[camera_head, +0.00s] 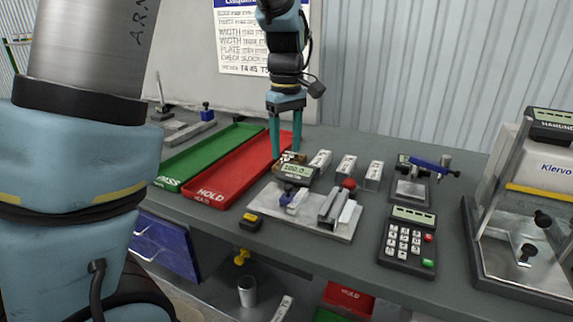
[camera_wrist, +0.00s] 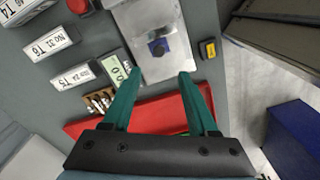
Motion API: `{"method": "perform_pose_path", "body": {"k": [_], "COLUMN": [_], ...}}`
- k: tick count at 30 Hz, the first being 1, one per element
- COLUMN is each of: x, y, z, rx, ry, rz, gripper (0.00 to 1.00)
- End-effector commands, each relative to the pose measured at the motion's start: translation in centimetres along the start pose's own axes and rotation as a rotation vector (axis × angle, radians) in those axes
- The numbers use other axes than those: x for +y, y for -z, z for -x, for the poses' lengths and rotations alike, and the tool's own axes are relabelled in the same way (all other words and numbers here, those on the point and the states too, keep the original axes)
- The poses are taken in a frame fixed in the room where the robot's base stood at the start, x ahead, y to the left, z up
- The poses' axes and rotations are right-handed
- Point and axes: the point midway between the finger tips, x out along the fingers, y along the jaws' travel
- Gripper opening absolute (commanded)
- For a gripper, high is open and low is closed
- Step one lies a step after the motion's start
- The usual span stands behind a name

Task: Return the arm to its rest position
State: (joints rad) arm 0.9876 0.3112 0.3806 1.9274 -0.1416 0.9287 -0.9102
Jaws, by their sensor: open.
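My gripper (camera_head: 285,133) has two green fingers and points down over the back of the table (camera_head: 440,190), between the red tray and the measuring plate. It is open, with nothing between its fingers. In the wrist view my gripper (camera_wrist: 160,82) shows both fingers spread apart, with a metal plate (camera_wrist: 155,18) beyond the tips. The lower tips are close to a small display unit (camera_head: 297,172) and a wooden rack of small brass-coloured parts; I cannot tell whether they touch anything.
A red HOLD tray (camera_head: 215,187) and a green tray (camera_head: 185,170) lie left of my gripper. Several labelled blocks (camera_head: 346,166) stand to its right. A keypad (camera_head: 407,240), a small clamp stand (camera_head: 410,190) and a glass-sided machine (camera_head: 530,220) stand further right. A wall board is behind.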

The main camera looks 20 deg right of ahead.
Motion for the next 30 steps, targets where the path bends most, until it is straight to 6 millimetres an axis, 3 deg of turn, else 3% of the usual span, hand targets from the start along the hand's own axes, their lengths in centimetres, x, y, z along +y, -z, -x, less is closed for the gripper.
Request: {"method": "perform_pose_path", "body": {"k": [6, 17, 22, 30], "x": [0.0, -0.7, -5.2, -16.2], "y": [0.0, 0.5, 2.8, 5.1], "z": [1.3, 1.1, -0.5, -4.0], "rx": [0.0, 0.0, 0.004, 0.053], "ry": [-0.001, -0.002, -0.019, -0.051], "rz": [0.001, -0.005, -0.061, -0.245], "gripper": [0.59, 0.59, 0.59, 0.59]}}
